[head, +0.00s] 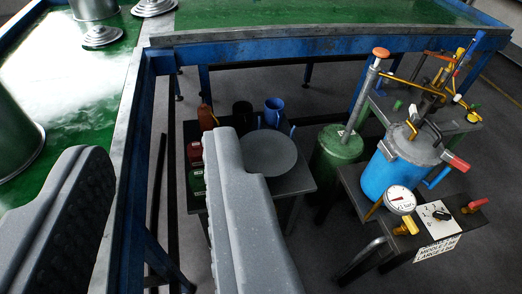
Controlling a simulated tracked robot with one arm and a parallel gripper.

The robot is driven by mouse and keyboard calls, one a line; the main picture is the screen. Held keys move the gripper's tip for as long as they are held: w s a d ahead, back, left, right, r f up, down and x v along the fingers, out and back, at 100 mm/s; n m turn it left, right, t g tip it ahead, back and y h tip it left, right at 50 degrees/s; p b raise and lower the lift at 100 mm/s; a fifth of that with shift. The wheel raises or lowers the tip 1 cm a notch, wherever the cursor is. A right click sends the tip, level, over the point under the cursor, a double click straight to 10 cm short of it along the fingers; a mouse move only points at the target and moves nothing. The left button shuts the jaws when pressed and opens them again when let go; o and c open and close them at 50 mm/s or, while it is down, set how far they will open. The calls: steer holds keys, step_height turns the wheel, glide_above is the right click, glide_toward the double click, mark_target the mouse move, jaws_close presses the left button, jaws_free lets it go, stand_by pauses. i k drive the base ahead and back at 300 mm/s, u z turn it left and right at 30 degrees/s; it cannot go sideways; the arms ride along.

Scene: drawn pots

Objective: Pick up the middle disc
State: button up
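A round silvery disc with a raised centre (102,37) lies on the green tabletop at the upper left. A second stepped silvery disc (155,7) lies to its right, cut by the top edge. A flat grey disc (269,153) lies on a small dark table in the centre, partly hidden by my right finger. I cannot tell which one is the middle disc. My gripper (155,150) is open, its two grey fingers wide apart with nothing between them. In the picture its fingers lie below the silvery discs and left of the grey disc.
Metal pots (93,8) stand on the green table (125,50), with one at the left edge. The blue table frame (330,40) crosses behind. A blue pressure vessel (395,170) with gauge and a green cylinder (335,155) stand right. A blue mug (273,112) stands behind the grey disc.

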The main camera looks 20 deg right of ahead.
mark_target(268, 152)
steer(key=i, duration=0.95)
steer(key=z, duration=0.05)
